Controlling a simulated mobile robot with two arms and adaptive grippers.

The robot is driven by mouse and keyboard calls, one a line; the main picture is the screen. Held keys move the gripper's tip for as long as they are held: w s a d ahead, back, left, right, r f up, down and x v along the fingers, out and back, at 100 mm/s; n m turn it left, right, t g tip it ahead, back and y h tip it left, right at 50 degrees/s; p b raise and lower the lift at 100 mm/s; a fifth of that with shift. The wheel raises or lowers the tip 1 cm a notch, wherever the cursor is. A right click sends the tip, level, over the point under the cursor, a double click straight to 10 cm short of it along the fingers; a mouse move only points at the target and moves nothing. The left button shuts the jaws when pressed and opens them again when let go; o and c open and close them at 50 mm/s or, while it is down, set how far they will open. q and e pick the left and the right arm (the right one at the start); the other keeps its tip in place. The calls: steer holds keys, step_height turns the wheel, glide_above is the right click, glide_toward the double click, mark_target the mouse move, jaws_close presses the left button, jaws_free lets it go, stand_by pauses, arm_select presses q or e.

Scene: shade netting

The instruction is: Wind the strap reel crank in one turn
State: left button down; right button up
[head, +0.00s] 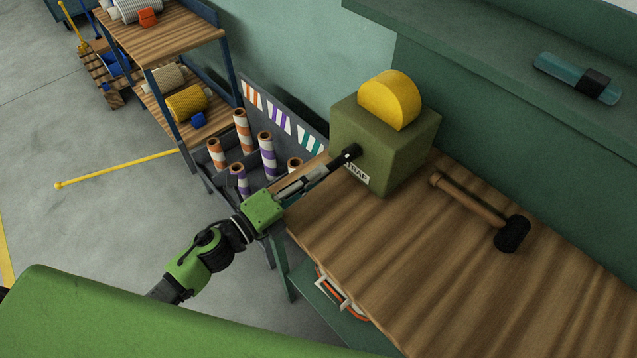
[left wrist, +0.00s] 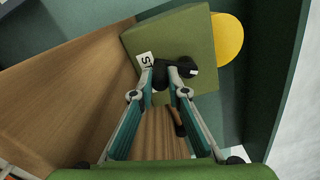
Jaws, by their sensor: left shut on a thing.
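The strap reel is an olive green box (head: 400,140) with a yellow half disc (head: 391,99) on top and a white label reading "STRAP", partly hidden. It stands at the back left of the wooden bench. Its black crank (head: 350,153) is on the face toward my left arm. My left gripper (head: 338,160) reaches in from the left and is shut on the crank's dark handle. In the left wrist view, the fingertips (left wrist: 168,78) close around the black crank (left wrist: 184,69) in front of the green box (left wrist: 195,45). My right gripper is not in view.
A mallet (head: 480,210) with a black head lies on the bench (head: 400,260) right of the box. A teal cylinder (head: 566,72) lies on the green ledge behind. Striped rolls (head: 267,155) stand in a bin beyond my left arm. A shelf rack (head: 160,45) stands farther back.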

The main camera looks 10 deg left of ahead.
arm_select(q)
steer(key=m, duration=0.1)
steer(key=a+r+m, duration=0.1)
steer(key=m, duration=0.1)
steer(key=w+m, duration=0.1)
steer(key=shift+a+r+m+b, duration=0.15)
steer(key=shift+r+m+b, duration=0.05)
steer(key=shift+m+b, duration=0.2)
steer(key=m, duration=0.1)
steer(key=r+m, duration=0.1)
steer(key=m, duration=0.1)
steer(key=shift+w+a+r+m, duration=0.15)
steer(key=shift+a+r+m, duration=0.1)
steer(key=shift+m, duration=0.05)
steer(key=r+m, duration=0.1)
steer(key=m, duration=0.1)
steer(key=shift+w+a+r+m, duration=0.1)
steer(key=shift+r+m, duration=0.05)
steer(key=shift+m, duration=0.25)
steer(key=s+d+r+m+p, duration=0.1)
steer(key=d+r+m+p, duration=0.1)
steer(key=m, duration=0.7)
steer(key=s+d+r+m+p, duration=0.2)
steer(key=m+p, duration=0.3)
steer(key=m, duration=0.4)
steer(key=shift+d+r+m, duration=0.15)
steer(key=shift+r+m, duration=0.15)
steer(key=shift+r, duration=0.3)
steer(key=shift+s, duration=0.1)
